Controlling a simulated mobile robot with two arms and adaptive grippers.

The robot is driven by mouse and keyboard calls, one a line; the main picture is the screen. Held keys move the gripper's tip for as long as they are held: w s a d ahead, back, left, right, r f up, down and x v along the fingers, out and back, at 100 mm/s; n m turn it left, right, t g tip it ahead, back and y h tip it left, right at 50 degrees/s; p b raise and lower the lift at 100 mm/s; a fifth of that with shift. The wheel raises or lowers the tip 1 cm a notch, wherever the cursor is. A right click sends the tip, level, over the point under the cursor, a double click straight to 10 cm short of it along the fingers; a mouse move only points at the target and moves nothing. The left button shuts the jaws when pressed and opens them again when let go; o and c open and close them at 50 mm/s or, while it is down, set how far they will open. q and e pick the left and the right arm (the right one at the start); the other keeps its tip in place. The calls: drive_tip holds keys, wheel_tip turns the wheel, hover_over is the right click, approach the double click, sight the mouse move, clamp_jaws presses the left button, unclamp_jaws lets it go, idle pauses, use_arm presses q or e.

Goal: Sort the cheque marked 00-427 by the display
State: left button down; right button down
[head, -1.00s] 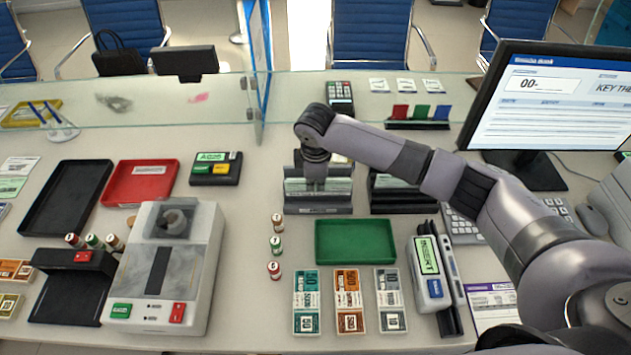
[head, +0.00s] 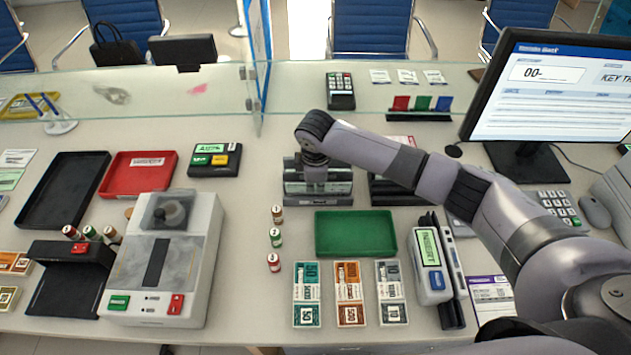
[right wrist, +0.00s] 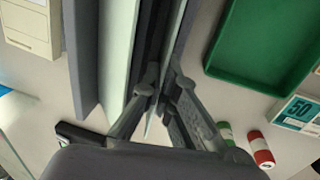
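My right gripper (head: 315,175) points down at a black slotted stand (head: 318,200) with pale green slips. The right wrist view shows its two fingers (right wrist: 162,85) close together on either side of a thin pale sheet (right wrist: 155,124). Whether they touch it is unclear. No 00-427 mark is legible, so I cannot tell which slip is that cheque. The display (head: 550,95) shows "00-" in a box and a partly cut-off "KEY TH…". A second black stand (head: 385,190) is partly behind my right arm. My left gripper is out of view.
An empty green tray (head: 355,257) lies in front of the stands, with banded note bundles (head: 350,294) below it. Small rolls (head: 275,238) stand to its left. A counting machine (head: 205,270), red tray (head: 112,188) and black tray (head: 30,222) are further left. A glass screen (head: 200,125) runs behind.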

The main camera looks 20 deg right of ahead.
drive_tip(key=c, duration=2.3)
unclamp_jaws()
drive_tip(key=o, duration=0.6)
wheel_tip(320, 180, up, 7)
drive_tip(key=p, duration=0.8)
